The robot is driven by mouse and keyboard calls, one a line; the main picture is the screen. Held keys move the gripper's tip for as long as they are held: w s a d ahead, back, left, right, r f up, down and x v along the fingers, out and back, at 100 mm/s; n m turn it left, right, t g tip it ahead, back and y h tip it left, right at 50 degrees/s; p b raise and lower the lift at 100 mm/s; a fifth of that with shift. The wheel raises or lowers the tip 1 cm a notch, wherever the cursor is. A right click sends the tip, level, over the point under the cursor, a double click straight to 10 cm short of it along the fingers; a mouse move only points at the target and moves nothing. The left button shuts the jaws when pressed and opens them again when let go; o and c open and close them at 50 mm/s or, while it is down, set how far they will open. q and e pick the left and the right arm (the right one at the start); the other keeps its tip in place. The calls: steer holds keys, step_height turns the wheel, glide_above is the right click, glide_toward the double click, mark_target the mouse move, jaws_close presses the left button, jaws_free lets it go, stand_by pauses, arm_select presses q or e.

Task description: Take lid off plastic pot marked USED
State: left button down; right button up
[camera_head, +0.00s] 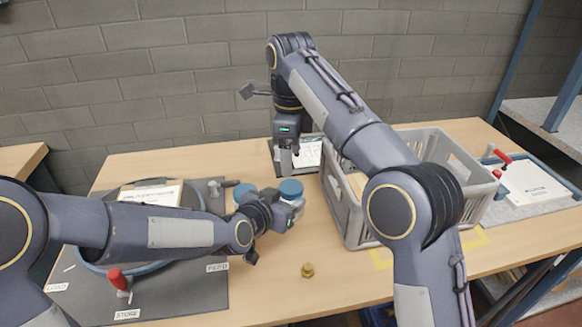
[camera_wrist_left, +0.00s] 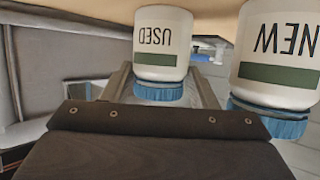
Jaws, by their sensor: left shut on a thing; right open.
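Two white plastic pots with blue lids stand side by side; the wrist view shows them upside down. The pot marked USED (camera_wrist_left: 163,42) has its blue lid (camera_wrist_left: 158,91) on it, between my left gripper's fingers (camera_wrist_left: 160,88). The pot marked NEW (camera_wrist_left: 280,45) stands beside it with its own blue lid (camera_wrist_left: 268,118). In the head view the USED pot's lid (camera_head: 290,187) appears to be the right one and the NEW lid (camera_head: 243,190) the left. My left gripper (camera_head: 290,209) is shut on the USED lid and partly hides both pots. My right gripper (camera_head: 286,160) is open and empty, pointing down.
A grey crate (camera_head: 350,225) stands to the right, partly behind my right arm. A sheet on a dark board (camera_head: 308,154) lies under my right gripper. A brass part (camera_head: 307,270) sits in front.

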mark_target(291, 186)
steer(key=shift+f, duration=3.85)
steer(key=c, duration=0.9)
steer(key=o, duration=1)
steer(key=shift+r, duration=0.1)
steer(key=shift+r, duration=2.15)
arm_select(q)
steer(key=shift+c, duration=2.4)
jaws_free()
